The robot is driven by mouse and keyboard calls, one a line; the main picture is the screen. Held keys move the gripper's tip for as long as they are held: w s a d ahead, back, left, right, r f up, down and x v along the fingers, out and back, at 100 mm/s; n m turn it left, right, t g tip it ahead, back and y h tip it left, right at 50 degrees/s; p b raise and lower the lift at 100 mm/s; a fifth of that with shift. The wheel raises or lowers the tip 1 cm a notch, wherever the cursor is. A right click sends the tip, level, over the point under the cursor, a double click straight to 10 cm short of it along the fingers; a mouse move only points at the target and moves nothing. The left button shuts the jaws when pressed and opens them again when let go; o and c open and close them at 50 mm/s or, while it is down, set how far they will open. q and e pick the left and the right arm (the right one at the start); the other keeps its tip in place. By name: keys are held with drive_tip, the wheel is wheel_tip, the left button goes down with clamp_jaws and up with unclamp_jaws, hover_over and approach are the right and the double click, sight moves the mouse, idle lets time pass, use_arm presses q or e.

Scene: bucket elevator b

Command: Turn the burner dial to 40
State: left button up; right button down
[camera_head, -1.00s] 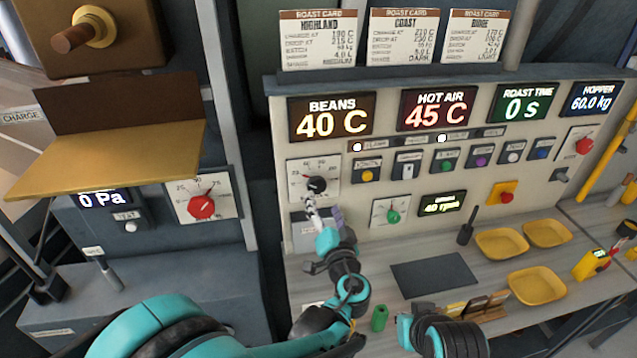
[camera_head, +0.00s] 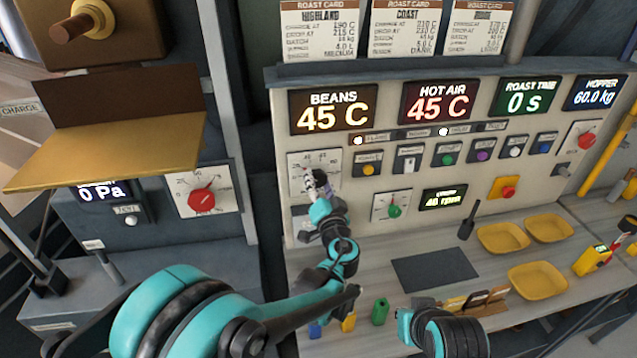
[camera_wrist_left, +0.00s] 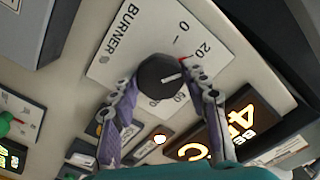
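The burner dial is a round black knob (camera_wrist_left: 160,82) with a white pointer line, on a white plate (camera_wrist_left: 120,55) marked BURNER. In the wrist view the pointer aims right, towards the finger beside the printed 20; the marks beyond are partly hidden. My left gripper (camera_wrist_left: 158,88) is open, with one finger on each side of the knob; I cannot tell whether they touch it. In the head view the left gripper (camera_head: 316,184) covers most of the knob, in front of the dial plate (camera_head: 298,162). My right gripper (camera_head: 406,328) is low at the front; its fingers are unclear.
Below the dial, a second dial with a green knob (camera_head: 394,211) sits on the panel. A row of buttons (camera_head: 448,158) runs right of the burner dial. The counter holds yellow trays (camera_head: 503,238), a dark mat (camera_head: 434,270) and a green cylinder (camera_head: 380,312).

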use_arm(q)
drive_tip(key=shift+m, duration=0.4)
drive_tip(key=m+b, duration=0.1)
drive_tip(key=m, duration=0.1)
drive_tip(key=shift+m, duration=0.4)
drive_tip(key=shift+m+b, duration=0.35)
drive_tip(key=shift+m, duration=1.75)
drive_tip(key=o, duration=1.1)
drive_tip(key=shift+o, duration=0.2)
drive_tip(key=s+d, duration=0.2)
drive_tip(key=s, duration=0.9)
drive_tip(key=shift+s+d, duration=0.15)
drive_tip(key=shift+s, duration=0.25)
